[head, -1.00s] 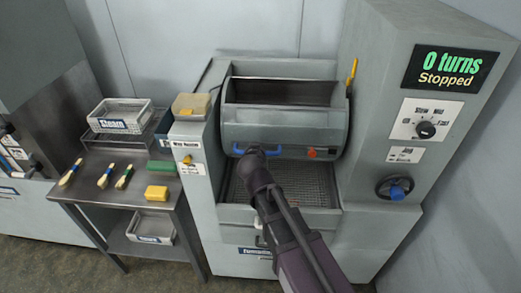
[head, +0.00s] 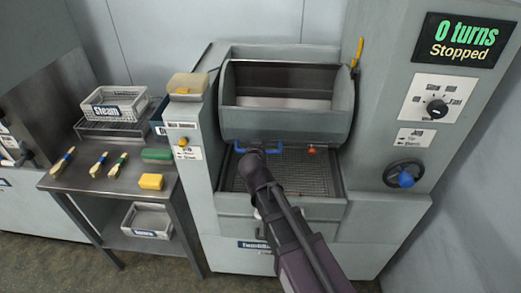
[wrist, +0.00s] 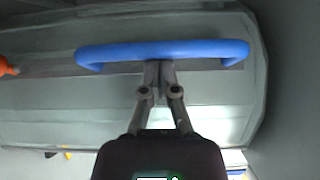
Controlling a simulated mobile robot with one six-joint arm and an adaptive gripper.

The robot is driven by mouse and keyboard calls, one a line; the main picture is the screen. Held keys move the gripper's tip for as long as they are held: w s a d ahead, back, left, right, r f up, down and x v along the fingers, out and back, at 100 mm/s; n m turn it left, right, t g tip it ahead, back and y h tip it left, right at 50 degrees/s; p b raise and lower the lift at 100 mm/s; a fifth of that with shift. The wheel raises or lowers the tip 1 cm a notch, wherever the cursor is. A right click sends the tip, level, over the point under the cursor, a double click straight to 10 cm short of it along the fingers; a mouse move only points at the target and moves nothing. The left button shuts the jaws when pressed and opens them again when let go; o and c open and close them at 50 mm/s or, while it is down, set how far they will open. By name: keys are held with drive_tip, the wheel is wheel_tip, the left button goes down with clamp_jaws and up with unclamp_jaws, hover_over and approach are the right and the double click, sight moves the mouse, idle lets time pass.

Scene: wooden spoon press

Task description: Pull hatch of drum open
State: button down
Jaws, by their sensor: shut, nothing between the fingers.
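The grey drum (head: 285,122) sits in the machine's housing with a wide opening at its top front, and its pale inside shows. A blue bar handle (head: 272,151) is at the drum's lower front edge; it also spans the upper part of the wrist view (wrist: 205,49). My gripper (wrist: 158,66) is shut and empty, its fingertips at the handle's lower edge near the middle of the bar. I cannot tell whether they touch it or reach behind it. In the head view my gripper (head: 250,154) partly covers the handle's left part.
A mesh tray (head: 312,178) lies below the drum. A control column with dial (head: 437,109) and blue-knobbed wheel (head: 405,179) stands right. A side table (head: 122,183) with brushes and baskets stands left.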

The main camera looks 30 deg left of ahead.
sight(259, 136)
idle(0.5)
drive_tip(key=shift+r, duration=0.15)
drive_tip(key=r+p, duration=0.3)
drive_tip(key=p, duration=0.1)
drive_tip(key=shift+w+r, duration=0.2)
drive_tip(key=shift+r, duration=0.15)
drive_tip(key=s+d+f+b, duration=0.2)
drive_tip(key=s+d, duration=0.1)
drive_tip(key=s, duration=0.6)
drive_tip(key=shift+d+f, duration=0.2)
drive_tip(key=shift+d, duration=0.15)
